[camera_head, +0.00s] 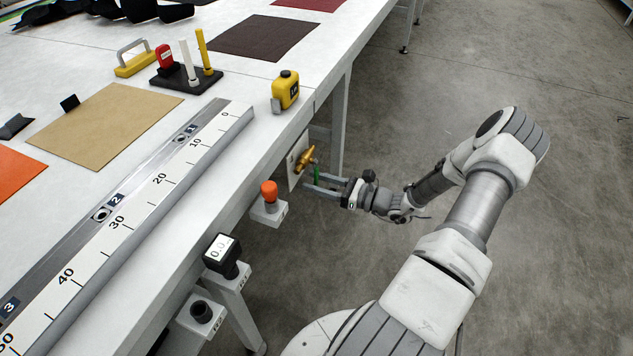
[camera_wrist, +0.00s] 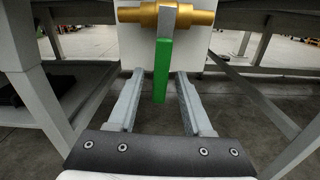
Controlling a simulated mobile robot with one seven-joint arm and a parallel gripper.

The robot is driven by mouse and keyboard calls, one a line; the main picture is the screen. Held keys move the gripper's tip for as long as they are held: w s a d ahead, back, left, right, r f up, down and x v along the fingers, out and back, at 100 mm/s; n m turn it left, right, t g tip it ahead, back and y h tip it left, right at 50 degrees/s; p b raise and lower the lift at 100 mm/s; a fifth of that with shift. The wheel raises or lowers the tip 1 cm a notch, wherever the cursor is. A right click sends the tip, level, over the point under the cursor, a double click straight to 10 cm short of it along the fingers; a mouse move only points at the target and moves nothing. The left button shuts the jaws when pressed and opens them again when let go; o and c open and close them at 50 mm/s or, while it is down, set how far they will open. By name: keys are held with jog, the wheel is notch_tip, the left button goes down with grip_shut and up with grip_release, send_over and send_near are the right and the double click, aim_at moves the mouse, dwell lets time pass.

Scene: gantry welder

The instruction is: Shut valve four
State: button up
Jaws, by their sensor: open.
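The valve is a brass body (camera_head: 306,158) on a pale plate (camera_head: 294,165) below the table's edge. In the wrist view the brass body (camera_wrist: 140,15) lies across the top, with a green lever (camera_wrist: 162,70) hanging straight down from its middle. The lever (camera_head: 317,172) also shows as a thin green strip in the head view. My gripper (camera_head: 308,180) is open, its fingers pointing at the valve. In the wrist view the fingers (camera_wrist: 158,75) stand on either side of the green lever, with gaps on both sides. I cannot tell how far the lever reaches between them. No valve number is readable.
The white table (camera_head: 270,135) overhangs the valve, with its legs close by. A yellow tape measure (camera_head: 286,90) lies on top. The floor to the right is clear.

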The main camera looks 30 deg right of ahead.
jog(key=p+v, duration=0.2)
jog(key=v, duration=1.5)
jog(key=shift+s, duration=0.2)
jog(key=shift+d, duration=0.1)
jog(key=w+a+r+n+g, duration=0.6)
jog(key=a+r+n+g, duration=0.4)
jog(key=r+n, duration=0.1)
jog(key=s+a+r+n+h, duration=0.3)
jog(key=a+r+n+h, duration=0.6)
jog(key=a+r+n, duration=0.75)
jog(key=s+a+r+n+t+h, duration=0.15)
jog(key=s+r, duration=0.35)
jog(key=s, duration=0.6)
notch_tip(320, 180, up, 14)
jog(key=p, duration=1.4)
jog(key=shift+s+f, duration=0.2)
jog(key=shift+s, duration=0.2)
